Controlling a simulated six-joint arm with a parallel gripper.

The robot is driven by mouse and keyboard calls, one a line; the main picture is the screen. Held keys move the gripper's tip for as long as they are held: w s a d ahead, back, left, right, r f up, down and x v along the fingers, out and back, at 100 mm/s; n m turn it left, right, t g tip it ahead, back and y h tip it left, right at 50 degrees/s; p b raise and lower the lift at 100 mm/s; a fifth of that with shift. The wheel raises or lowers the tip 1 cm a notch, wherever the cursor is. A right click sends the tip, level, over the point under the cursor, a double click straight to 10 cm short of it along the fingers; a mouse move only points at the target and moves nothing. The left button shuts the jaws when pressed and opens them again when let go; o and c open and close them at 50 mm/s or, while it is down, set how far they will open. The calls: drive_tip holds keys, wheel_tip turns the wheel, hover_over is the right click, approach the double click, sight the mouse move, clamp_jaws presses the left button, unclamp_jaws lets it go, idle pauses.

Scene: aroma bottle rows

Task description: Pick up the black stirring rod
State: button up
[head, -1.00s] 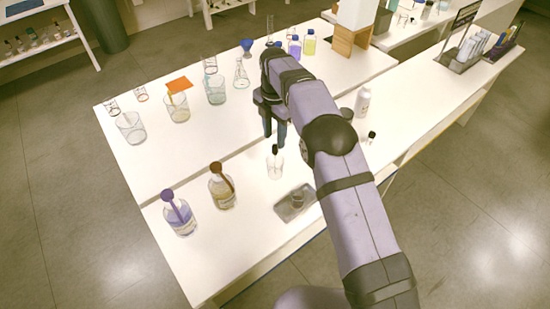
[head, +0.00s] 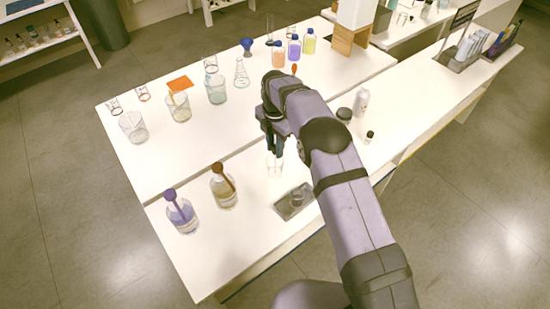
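The black stirring rod's dark top does not show now; it is hidden at my gripper's fingers. The clear glass beaker (head: 275,167) that held it stands on the front white bench, directly below the fingers. My gripper (head: 274,148) points down with its dark fingertips at the beaker's mouth. The fingers look close together, but I cannot tell whether they are shut on the rod or still apart around it.
A grey tray (head: 283,210) with a small glass cup is in front. Several beakers and flasks stand on the rear bench.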

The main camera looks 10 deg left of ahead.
clamp_jaws()
wheel_tip(320, 180, up, 10)
drive_tip(key=b, duration=0.2)
drive_tip(key=shift+b, duration=0.3)
drive_tip(key=shift+r, duration=0.1)
